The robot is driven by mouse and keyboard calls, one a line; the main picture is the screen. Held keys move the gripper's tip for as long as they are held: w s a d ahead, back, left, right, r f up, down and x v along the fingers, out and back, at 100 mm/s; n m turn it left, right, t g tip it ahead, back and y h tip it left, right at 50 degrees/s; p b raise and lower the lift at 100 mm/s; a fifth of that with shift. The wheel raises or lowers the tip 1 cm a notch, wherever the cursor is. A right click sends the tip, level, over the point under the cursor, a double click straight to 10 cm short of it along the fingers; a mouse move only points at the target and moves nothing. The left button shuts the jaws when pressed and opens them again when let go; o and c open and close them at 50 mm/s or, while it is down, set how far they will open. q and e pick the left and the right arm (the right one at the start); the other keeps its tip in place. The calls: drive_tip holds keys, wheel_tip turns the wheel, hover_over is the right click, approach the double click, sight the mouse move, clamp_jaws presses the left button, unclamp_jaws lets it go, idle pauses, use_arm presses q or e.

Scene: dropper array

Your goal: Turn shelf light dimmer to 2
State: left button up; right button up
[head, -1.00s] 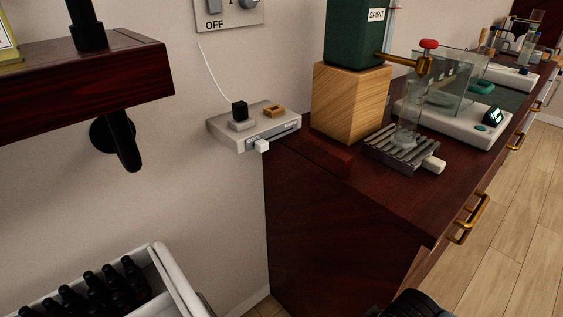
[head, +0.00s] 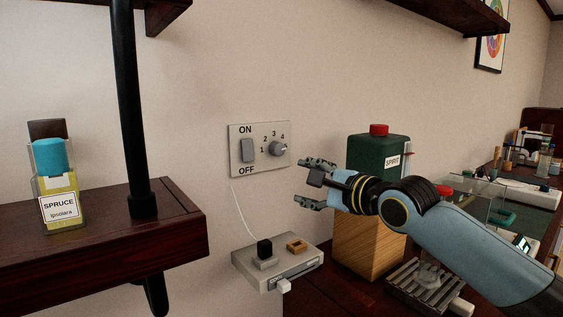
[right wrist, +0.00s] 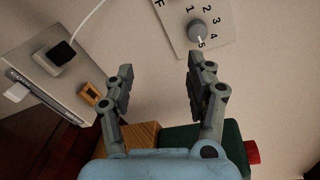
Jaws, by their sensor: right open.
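The dimmer is a grey round knob (head: 278,149) with numbers around it, on a pale wall plate (head: 262,165). The same knob (right wrist: 197,31) shows at the top of the right wrist view, its white mark towards the 5. A grey rocker switch (head: 248,150) marked ON and OFF is left of it. My right gripper (head: 304,181) is open and empty, below and right of the knob and apart from it. In the right wrist view its fingers (right wrist: 160,72) point up towards the wall, with the knob beyond the right finger. My left gripper is out of view.
A corded grey box (head: 252,257) sits below the plate. A green SPIRIT container (head: 370,155) on a wooden block (head: 360,245) stands close behind my right arm. A dark shelf (head: 100,255) with a black post (head: 128,110) is at left. The wall around the plate is bare.

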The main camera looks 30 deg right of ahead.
sight(280, 150)
drive_tip(key=w+r+m, duration=0.1)
drive_tip(key=w, duration=0.3)
drive_tip(key=w+r+m+t+b, duration=0.1)
drive_tip(key=w, duration=0.3)
drive_tip(key=w+r+m, duration=0.1)
drive_tip(key=w+r, duration=0.1)
drive_tip(key=w, duration=0.3)
drive_tip(key=shift+d+r+t, duration=0.1)
drive_tip(key=shift+d+t, duration=0.2)
clamp_jaws()
